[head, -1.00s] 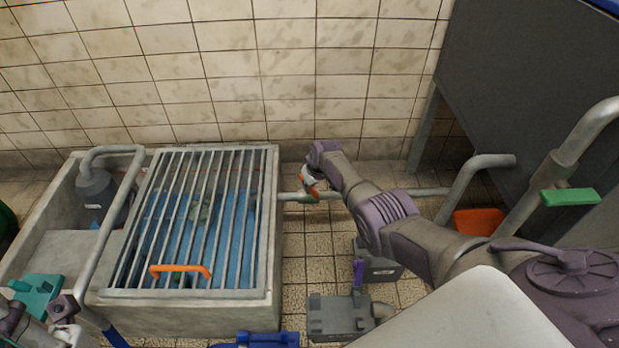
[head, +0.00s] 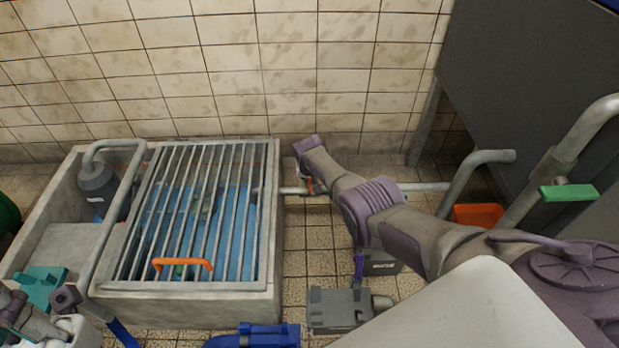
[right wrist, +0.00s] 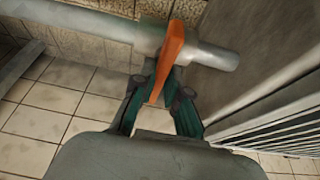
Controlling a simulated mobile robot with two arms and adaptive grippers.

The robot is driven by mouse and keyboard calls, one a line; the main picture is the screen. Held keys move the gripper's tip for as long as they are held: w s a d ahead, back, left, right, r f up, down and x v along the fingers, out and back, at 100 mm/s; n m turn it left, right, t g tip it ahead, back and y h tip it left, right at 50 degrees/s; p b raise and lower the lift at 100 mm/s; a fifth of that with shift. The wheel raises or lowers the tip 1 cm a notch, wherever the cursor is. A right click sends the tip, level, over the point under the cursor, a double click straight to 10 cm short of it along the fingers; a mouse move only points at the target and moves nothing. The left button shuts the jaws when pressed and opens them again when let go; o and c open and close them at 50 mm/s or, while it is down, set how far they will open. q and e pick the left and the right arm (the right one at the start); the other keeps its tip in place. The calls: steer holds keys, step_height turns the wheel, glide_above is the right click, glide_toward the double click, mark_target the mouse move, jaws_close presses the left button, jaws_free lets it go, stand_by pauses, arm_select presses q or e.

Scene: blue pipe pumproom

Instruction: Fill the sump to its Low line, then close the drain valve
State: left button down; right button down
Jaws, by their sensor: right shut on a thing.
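The concrete sump (head: 200,311) stands at the left under a barred grate, with blue water (head: 236,225) below the bars. A faint thin red line shows at its rear inside wall; I cannot read any label. The drain pipe (head: 415,187) leaves the sump's right side; it also shows in the right wrist view (right wrist: 110,27). My right gripper (right wrist: 158,92) is shut on the orange valve lever (right wrist: 170,52), which stands across the pipe; in the head view my wrist mostly hides it. My left arm shows at the lower left; its finger state is unclear.
An orange grate handle (head: 183,264) is at the grate's front. A grey pump (head: 97,183) stands in the sump's left part. A green lever (head: 568,193) is on the right pipe. Grey boxes (head: 340,309) and a blue pipe piece (head: 255,337) lie in front. A dark panel is at right.

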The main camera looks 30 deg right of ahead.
stand_by(0.3)
steer(key=c, duration=1.2)
jaws_free()
steer(key=shift+r, duration=0.1)
steer(key=v, duration=1.2)
